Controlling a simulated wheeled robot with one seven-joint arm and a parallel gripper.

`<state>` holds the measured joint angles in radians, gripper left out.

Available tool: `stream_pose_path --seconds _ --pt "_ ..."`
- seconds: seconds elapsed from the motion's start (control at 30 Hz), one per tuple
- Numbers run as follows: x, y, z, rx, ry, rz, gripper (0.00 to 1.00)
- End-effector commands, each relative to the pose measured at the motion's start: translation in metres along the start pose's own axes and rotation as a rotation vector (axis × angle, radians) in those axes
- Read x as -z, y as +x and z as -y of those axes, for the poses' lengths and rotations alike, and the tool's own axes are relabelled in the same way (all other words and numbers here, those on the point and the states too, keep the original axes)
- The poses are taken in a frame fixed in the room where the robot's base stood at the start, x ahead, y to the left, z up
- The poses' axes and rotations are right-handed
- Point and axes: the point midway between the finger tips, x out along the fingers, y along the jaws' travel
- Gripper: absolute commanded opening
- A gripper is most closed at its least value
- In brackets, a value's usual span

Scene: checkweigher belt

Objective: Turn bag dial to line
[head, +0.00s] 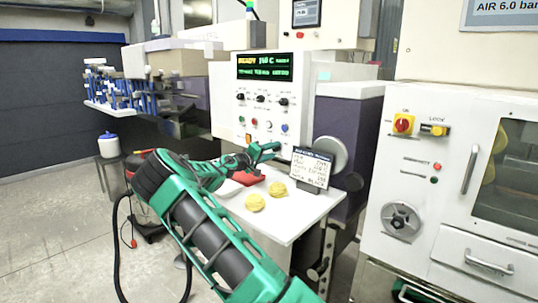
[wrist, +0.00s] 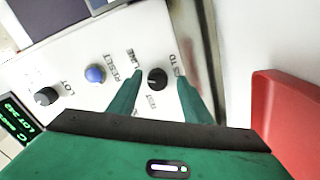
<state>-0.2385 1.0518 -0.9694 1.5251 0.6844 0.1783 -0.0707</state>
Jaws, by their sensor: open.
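A black dial (wrist: 157,79) sits on the white panel in the wrist view, with LINE, TEST and a partly hidden "STO" lettered around it. I cannot read where its pointer stands. My gripper (wrist: 161,77) is open, with one green finger on each side of the dial and a gap to it on both sides. I cannot tell how far the tips are from the panel. In the head view my gripper (head: 272,150) is at the lower right of the white control panel (head: 262,112), and the dial is hidden behind it.
Beside the dial are a blue RESET button (wrist: 95,73) and the LOT knob (wrist: 46,96). A red object (wrist: 290,120) is close on the right in the wrist view.

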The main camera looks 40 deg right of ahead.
Motion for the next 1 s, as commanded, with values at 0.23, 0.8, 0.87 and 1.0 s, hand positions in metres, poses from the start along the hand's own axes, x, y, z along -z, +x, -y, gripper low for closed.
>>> stream_pose_path --seconds 0.23,0.8,0.87,1.0 --pt "0.002 -0.025 0.000 0.001 0.000 -0.003 0.45" --pt "0.000 -0.106 0.003 0.002 -0.002 0.001 0.45" --pt "0.000 -0.107 0.003 0.002 -0.002 0.002 0.45" --pt "0.000 -0.108 0.002 0.002 -0.002 0.002 0.45"
